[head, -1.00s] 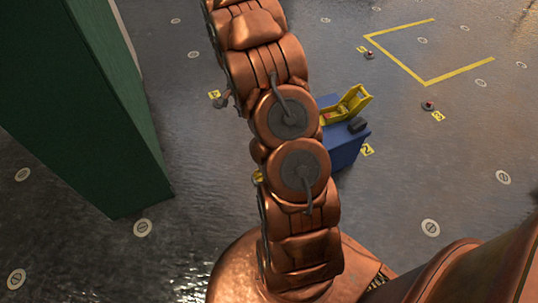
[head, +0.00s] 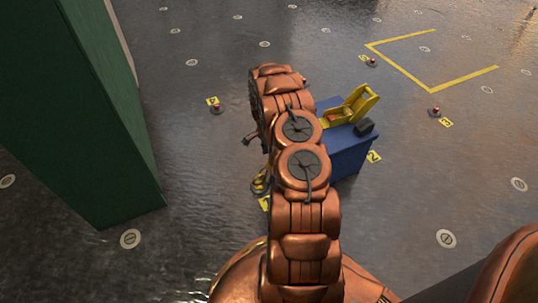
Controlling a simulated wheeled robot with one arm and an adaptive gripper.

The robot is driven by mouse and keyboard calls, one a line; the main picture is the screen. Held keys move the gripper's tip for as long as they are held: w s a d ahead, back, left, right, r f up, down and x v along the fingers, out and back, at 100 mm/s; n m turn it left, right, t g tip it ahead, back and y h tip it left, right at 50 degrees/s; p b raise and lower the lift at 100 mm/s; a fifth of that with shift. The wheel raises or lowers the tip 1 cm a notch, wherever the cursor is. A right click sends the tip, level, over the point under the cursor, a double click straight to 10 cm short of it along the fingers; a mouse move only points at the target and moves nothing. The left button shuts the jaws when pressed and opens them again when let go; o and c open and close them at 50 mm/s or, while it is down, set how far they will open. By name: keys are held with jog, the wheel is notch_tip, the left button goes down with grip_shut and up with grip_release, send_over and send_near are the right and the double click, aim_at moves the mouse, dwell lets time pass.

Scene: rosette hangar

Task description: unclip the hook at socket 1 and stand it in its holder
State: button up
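Close beside my arm's left edge a small dark and yellow thing (head: 260,181) shows beside a yellow tag (head: 265,203). This looks like the place of socket 1, but the tag's number is not readable and my arm covers part of it. I cannot tell whether that thing is the hook. A yellow open bracket (head: 361,103) stands on a blue box (head: 350,152) right of my arm. It may be the holder; I cannot be sure. My copper arm folds over in the middle, and my gripper is hidden behind its links.
A tall green block (head: 85,120) stands at the left. Small floor sockets with yellow tags show at the back left (head: 217,109), back right (head: 372,62) and right (head: 434,112). A yellow line (head: 400,68) marks the floor behind. Open floor lies between.

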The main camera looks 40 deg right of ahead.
jog(key=f+b, duration=0.1)
jog(key=f, duration=0.2)
jog(key=s+f+b, duration=0.1)
jog(key=f, duration=0.3)
jog(key=shift+s+a+f, duration=0.15)
jog(key=shift+s+f, duration=0.05)
jog(key=shift+c, duration=0.4)
grip_shut()
dwell(0.4)
